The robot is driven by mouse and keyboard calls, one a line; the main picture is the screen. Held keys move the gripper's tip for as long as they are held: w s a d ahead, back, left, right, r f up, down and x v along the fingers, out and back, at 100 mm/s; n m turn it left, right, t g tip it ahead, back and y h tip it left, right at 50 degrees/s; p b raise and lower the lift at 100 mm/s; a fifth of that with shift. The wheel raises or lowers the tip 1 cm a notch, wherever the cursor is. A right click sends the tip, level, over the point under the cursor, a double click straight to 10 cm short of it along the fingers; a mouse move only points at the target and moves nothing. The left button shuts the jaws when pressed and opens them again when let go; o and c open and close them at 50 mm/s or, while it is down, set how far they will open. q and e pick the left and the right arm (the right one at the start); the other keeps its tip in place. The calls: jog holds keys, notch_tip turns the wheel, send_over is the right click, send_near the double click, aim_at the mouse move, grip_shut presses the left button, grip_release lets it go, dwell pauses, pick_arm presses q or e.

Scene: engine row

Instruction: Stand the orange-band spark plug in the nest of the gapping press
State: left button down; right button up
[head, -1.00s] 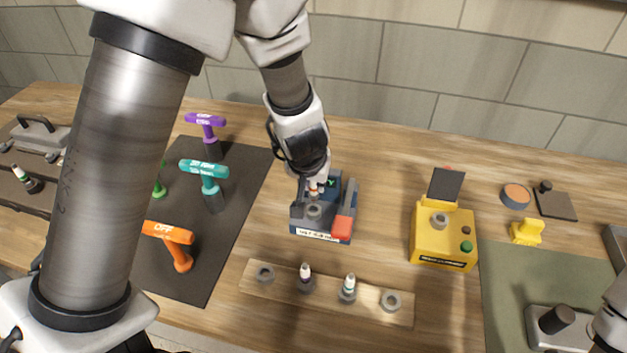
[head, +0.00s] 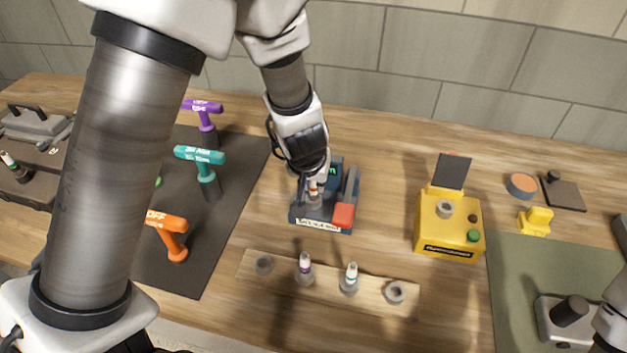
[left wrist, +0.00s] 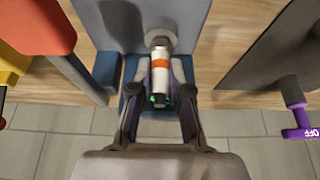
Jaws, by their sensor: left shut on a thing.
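The orange-band spark plug (left wrist: 159,66) is white with an orange ring and sits between the fingers of my left gripper (left wrist: 160,102) in the left wrist view. In the head view my left gripper (head: 314,176) points down over the gapping press (head: 322,224), shut on the plug. The press is dark blue-grey with a red-ended lever (head: 344,214). The plug looks upright, its lower end at the grey nest (head: 313,201). I cannot tell whether it is seated.
A wooden strip (head: 330,291) in front of the press holds a purple-band plug (head: 305,267) and a green-band plug (head: 351,277) between empty sockets. T-handle tools (head: 166,221) stand on the dark mat at left. A yellow tester (head: 447,226) stands at right.

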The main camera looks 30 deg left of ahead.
pick_arm(q)
jog(key=c, duration=1)
grip_release()
